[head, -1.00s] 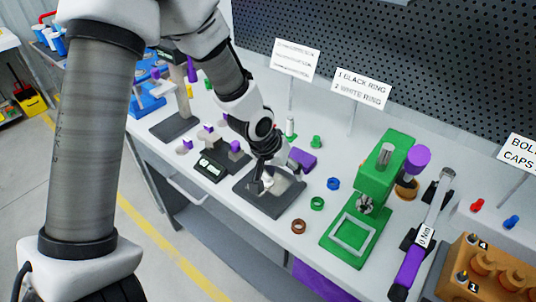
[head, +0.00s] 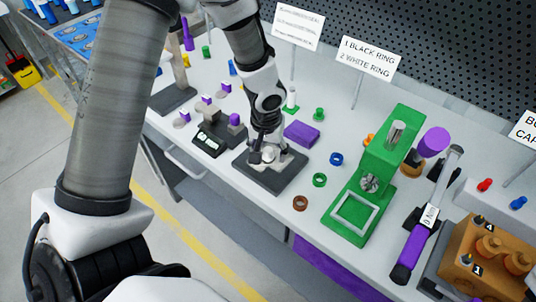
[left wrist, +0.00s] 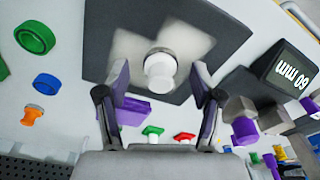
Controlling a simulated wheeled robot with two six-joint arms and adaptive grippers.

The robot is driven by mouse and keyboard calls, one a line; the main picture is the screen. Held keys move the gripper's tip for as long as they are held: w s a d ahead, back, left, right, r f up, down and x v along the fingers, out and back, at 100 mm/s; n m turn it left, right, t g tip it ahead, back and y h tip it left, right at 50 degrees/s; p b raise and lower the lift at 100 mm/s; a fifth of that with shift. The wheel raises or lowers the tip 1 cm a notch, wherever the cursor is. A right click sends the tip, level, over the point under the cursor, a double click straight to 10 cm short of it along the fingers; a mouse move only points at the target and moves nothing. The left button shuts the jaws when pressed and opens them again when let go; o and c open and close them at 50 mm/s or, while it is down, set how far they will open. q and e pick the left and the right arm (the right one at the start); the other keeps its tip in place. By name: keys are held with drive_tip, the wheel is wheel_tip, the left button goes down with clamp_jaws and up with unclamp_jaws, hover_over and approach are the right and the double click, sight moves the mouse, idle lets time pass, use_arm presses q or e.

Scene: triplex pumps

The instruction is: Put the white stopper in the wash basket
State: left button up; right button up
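The white stopper (head: 268,155) stands on a dark square plate (head: 258,178) with a pale pattern on the bench. In the left wrist view the stopper (left wrist: 160,74) shows a round white head on a wider, partly metallic base. My left gripper (head: 268,149) is over the plate and points down at the stopper. In the left wrist view its two fingers (left wrist: 160,92) are spread, one on each side of the stopper, with gaps visible. I cannot make out a wash basket for certain. My right gripper is not in view.
A purple block (head: 302,133) lies right behind the plate. Green (head: 319,180), blue (head: 336,159) and brown rings (head: 300,203) lie to the right, before a green press (head: 384,165). Sign stands are at the back.

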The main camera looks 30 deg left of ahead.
sight(268, 149)
use_arm(q)
drive_tip(key=c, duration=1.1)
clamp_jaws()
drive_tip(key=shift+r, duration=0.35)
wheel_tip(268, 149, up, 9)
drive_tip(key=shift+r+p, duration=0.15)
drive_tip(key=shift+p, duration=0.65)
